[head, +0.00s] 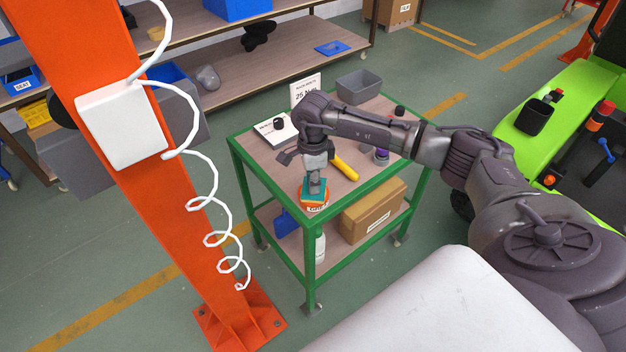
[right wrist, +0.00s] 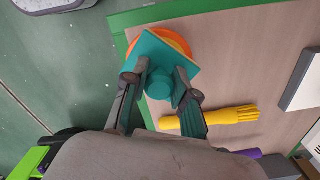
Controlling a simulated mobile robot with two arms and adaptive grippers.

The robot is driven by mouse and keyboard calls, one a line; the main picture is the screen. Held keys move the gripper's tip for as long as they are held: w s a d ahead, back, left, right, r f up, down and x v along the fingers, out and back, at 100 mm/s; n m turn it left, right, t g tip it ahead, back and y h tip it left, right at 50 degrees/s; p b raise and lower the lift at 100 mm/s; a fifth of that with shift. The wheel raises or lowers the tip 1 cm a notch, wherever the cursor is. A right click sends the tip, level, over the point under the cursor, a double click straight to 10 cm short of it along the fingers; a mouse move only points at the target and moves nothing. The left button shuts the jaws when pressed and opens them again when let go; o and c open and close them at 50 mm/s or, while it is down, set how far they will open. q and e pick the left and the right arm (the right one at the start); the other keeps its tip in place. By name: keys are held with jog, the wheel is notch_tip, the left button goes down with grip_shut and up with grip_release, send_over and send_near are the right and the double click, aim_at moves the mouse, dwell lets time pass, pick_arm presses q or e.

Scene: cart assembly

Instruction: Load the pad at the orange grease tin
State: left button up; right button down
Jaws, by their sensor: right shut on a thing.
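The orange grease tin (head: 314,203) stands at the near corner of the green cart's top (head: 265,160). My right gripper (head: 316,180) points down over it, shut on the teal pad (head: 311,192) by its round knob. In the right wrist view the fingers (right wrist: 160,88) sit either side of the knob, and the pad's square plate (right wrist: 178,62) covers most of the tin (right wrist: 174,37). Whether the pad touches the grease is hidden. My left gripper is not in view.
A yellow-handled tool (head: 343,166) lies beside the tin; its yellow part also shows in the right wrist view (right wrist: 222,117). An orange post (head: 150,200) rises left of the cart.

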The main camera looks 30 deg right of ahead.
jog(key=shift+r+p, duration=2.1)
jog(key=shift+r, duration=1.35)
